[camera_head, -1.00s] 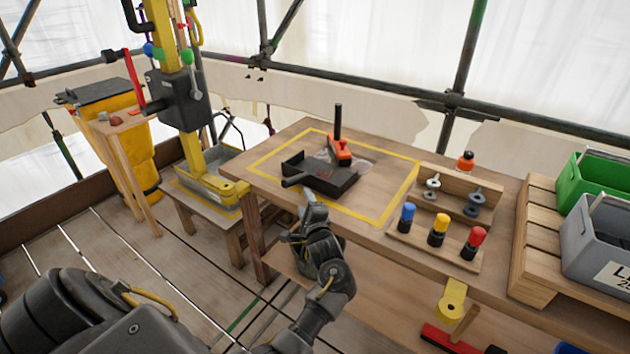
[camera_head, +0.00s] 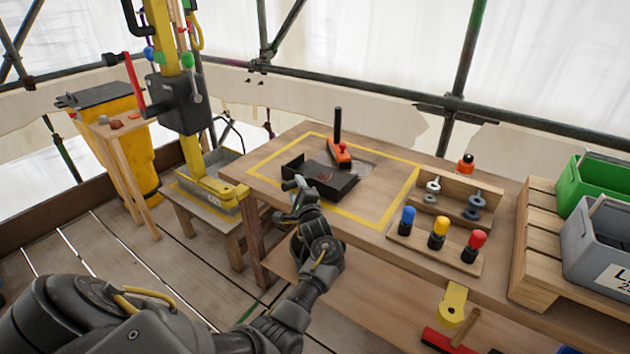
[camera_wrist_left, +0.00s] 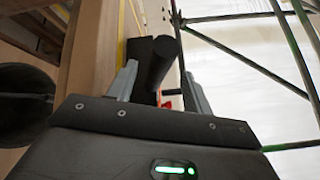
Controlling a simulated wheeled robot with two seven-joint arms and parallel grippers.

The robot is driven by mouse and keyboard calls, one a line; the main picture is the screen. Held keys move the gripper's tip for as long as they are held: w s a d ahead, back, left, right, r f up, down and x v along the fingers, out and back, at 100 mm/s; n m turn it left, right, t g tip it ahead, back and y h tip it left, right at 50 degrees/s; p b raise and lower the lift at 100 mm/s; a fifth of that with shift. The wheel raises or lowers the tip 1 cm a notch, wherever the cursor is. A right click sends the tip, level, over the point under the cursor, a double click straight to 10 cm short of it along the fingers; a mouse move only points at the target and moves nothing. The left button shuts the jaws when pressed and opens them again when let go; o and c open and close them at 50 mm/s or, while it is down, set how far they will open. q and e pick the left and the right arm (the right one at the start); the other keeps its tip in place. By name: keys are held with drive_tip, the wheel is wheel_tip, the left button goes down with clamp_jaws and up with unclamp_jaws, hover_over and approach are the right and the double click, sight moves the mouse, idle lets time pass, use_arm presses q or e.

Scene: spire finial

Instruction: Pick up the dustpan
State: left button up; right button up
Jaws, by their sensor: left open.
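The black dustpan (camera_head: 338,188) lies on the wooden workbench, inside the yellow-outlined square near its left front edge. My left gripper (camera_head: 297,184) is at the dustpan's left front side, where the handle is, and hides the handle in the head view. In the left wrist view the dark round handle (camera_wrist_left: 158,60) shows between the two grey fingers of the open left gripper (camera_wrist_left: 160,88). I cannot tell whether the fingers touch it. My right gripper is not in view.
An orange brush (camera_head: 339,152) with an upright black handle stands just behind the dustpan. A wooden rack (camera_head: 405,238) with blue, yellow and red capped pegs is to the right. Green (camera_head: 590,180) and grey (camera_head: 600,240) bins sit on the far right.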

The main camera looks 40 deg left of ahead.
sight(295, 187)
use_arm(q)
drive_tip(key=x, duration=0.3)
drive_tip(key=shift+w+a+f, duration=0.1)
drive_tip(key=shift+w+a, duration=0.05)
drive_tip(key=shift+a, duration=0.2)
clamp_jaws()
